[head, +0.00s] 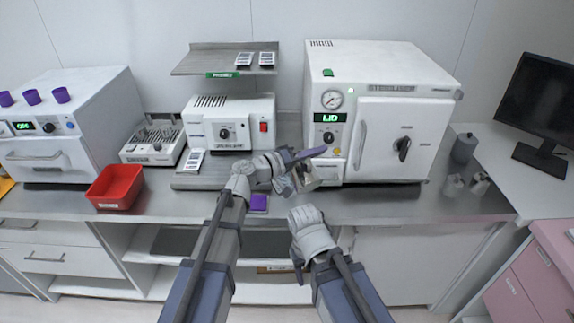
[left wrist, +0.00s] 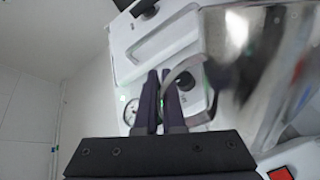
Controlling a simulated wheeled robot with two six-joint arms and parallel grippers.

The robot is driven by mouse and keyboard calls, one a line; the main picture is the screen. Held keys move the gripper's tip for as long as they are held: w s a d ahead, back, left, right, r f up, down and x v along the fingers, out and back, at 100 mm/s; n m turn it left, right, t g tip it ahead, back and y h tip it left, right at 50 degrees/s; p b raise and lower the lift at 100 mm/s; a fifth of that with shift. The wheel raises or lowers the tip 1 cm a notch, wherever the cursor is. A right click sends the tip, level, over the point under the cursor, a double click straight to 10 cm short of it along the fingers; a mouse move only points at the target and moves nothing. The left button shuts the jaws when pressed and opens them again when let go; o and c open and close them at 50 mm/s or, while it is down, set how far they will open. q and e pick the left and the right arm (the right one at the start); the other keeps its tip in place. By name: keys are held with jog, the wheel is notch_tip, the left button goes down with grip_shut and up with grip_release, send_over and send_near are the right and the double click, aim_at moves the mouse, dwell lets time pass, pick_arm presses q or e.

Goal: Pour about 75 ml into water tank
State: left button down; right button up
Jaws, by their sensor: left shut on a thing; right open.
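The white steriliser (head: 385,130) stands at the back right of the counter, with a gauge, a green display reading "LID" and a closed door. I cannot clearly make out a water tank opening on it. My left gripper (head: 303,156) is in front of its control column. In the left wrist view, the purple fingers (left wrist: 160,100) are shut on the curved handle of a shiny jug (left wrist: 245,50). In the head view the jug (head: 309,180) is partly hidden by my gripper; its contents cannot be seen. My right gripper (head: 298,268) is low in front of the counter, empty and open.
A white device (head: 230,122) under a shelf (head: 222,62) stands left of the steriliser. Grey containers (head: 464,148) stand at its right, near a monitor (head: 541,105). The front counter edge is mostly clear.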

pick_arm(q)
jog(key=shift+w+a+r, duration=0.1)
jog(key=shift+w+r, duration=0.05)
jog(key=shift+r, duration=0.05)
jog(key=shift+w+a+r+n+p, duration=0.2)
jog(key=shift+w+r+n+p, duration=0.15)
jog(key=shift+n+p, duration=0.25)
jog(key=shift+w+a+r+n+p, duration=0.25)
jog(key=shift+w+a+n, duration=0.1)
jog(key=shift+w+n, duration=0.25)
jog(key=shift+w+a+r+n+p, duration=0.15)
jog(key=shift+w+a+r+n, duration=0.2)
jog(key=shift+w, duration=0.35)
dwell(1.1)
